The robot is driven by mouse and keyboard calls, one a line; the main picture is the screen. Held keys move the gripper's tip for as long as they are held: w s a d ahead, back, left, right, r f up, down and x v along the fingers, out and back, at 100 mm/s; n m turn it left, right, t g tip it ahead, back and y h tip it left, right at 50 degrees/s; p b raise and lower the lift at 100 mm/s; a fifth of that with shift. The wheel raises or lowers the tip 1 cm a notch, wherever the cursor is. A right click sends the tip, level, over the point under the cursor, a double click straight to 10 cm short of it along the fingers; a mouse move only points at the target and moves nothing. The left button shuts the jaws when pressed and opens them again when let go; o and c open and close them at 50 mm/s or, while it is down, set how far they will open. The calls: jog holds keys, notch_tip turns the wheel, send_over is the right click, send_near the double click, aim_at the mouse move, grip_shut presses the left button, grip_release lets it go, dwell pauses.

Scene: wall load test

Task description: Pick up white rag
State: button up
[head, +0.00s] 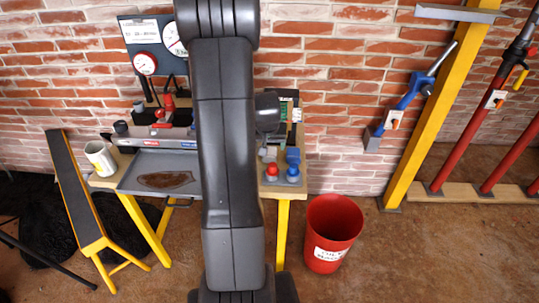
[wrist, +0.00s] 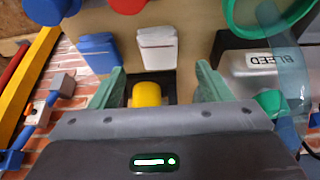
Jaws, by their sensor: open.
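In the wrist view a small white, flat, folded-looking piece (wrist: 157,48), which seems to be the white rag, lies on a tan board. A similar blue piece (wrist: 98,53) lies to its left. My gripper (wrist: 162,80) is open, its two green fingers apart and nothing held between them. The white piece shows just beyond the fingertips, between them in the picture; I cannot tell the distance. A yellow cylinder (wrist: 147,94) shows between the fingers, nearer the palm. In the head view my arm hides the gripper and the rag.
The workbench (head: 105,182) carries a white mug (head: 100,158), a dark brown patch, gauges (head: 145,63), and red (head: 271,172) and blue (head: 293,172) knobs. A red bin (head: 333,230) stands on the floor at right. A silver "BLEED" block (wrist: 265,72) and green ring crowd the wrist view's right.

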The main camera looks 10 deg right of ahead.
aim_at(270, 152)
jog(key=shift+p+x, duration=0.3)
jog(key=shift+x, duration=2.7)
jog(key=shift+d, duration=0.1)
jog(key=c, duration=1.1)
jog(key=shift+o, duration=0.2)
notch_tip(270, 152, up, 10)
